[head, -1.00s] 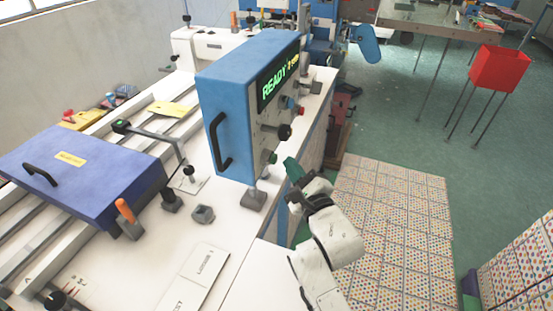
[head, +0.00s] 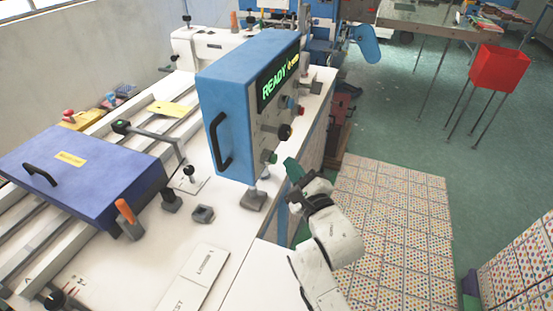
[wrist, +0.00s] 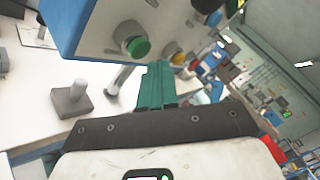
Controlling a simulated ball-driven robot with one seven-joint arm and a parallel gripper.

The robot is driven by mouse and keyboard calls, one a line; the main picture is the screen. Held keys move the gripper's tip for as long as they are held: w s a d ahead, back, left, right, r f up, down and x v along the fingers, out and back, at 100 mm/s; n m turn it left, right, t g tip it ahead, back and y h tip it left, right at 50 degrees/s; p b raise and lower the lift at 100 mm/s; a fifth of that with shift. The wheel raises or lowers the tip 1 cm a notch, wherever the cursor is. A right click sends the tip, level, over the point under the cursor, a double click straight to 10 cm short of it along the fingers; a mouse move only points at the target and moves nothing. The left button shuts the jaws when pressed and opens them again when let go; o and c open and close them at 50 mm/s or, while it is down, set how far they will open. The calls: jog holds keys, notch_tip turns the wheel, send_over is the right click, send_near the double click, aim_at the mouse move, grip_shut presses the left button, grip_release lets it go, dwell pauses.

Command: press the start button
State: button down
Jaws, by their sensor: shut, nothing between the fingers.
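The blue control box (head: 240,95) stands on the white bench, its screen (head: 279,82) lit with the green word READY. A green button (head: 272,157) sits low on its panel. My gripper (head: 291,167) has green fingers. They are shut and empty, a little to the right of the button in the head view, apart from it. In the wrist view the closed fingers (wrist: 157,82) point toward the panel.
A black knob (head: 285,131) and a red button (head: 300,110) sit farther along the panel. A grey block with a post (head: 253,199) stands below the box. The blue-purple cover (head: 80,175) lies left.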

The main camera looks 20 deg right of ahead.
jog(key=shift+w+a+f+b, duration=0.1)
jog(key=shift+a+f+b, duration=0.1)
jog(key=shift+b, duration=0.45)
jog(key=shift+w+a+r+b, duration=0.15)
jog(key=shift+r+b, duration=0.1)
jog(key=shift+b, duration=0.1)
